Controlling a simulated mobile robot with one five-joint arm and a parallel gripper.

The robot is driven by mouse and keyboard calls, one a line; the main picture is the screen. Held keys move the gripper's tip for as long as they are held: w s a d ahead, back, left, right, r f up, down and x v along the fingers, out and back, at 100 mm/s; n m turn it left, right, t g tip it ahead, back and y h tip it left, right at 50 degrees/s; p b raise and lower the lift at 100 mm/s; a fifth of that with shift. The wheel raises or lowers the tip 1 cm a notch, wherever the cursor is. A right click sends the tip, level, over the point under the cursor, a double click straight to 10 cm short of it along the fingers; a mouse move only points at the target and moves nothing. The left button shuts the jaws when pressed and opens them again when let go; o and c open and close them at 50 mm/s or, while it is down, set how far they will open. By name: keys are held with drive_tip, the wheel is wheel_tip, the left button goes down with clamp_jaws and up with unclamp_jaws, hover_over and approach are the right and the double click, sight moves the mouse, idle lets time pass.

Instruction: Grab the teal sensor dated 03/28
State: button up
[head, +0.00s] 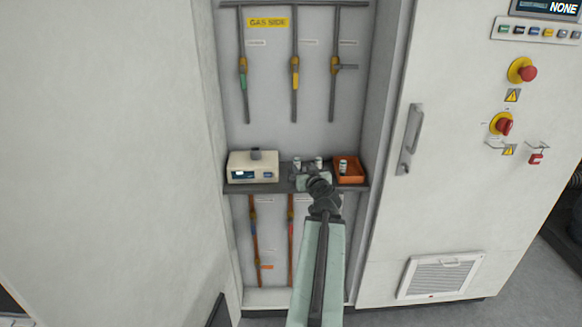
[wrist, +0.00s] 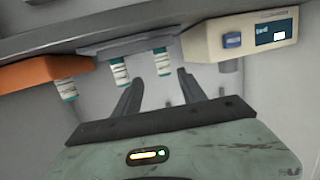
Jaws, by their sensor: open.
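Three small white sensors with teal bands show in the wrist view, which is upside down. One sensor (wrist: 162,62) appears between the fingertips, one sensor (wrist: 119,72) is to its left by the left finger, and one sensor (wrist: 68,90) is at the orange bin. In the head view a sensor (head: 297,163) and another sensor (head: 319,162) stand on the shelf, and one sensor (head: 342,166) is in the bin. No date is readable. My gripper (wrist: 158,78) is open and empty in front of the shelf; it partly hides the shelf in the head view (head: 310,178).
The shelf (head: 270,188) sits in a cabinet recess. A beige meter (head: 252,168) stands at its left, an orange bin (head: 350,178) at its right. Pipes run above and below. The recess walls and a cabinet door (head: 425,150) bound the sides.

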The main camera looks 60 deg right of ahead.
sight(298, 164)
drive_tip(key=x, duration=0.4)
drive_tip(key=b+x, duration=0.1)
drive_tip(key=x, duration=0.3)
drive_tip(key=shift+w+a+f+b, duration=0.1)
drive_tip(key=shift+w+a+b, duration=0.1)
drive_tip(key=shift+a+b, duration=0.1)
drive_tip(key=shift+s, duration=0.1)
clamp_jaws()
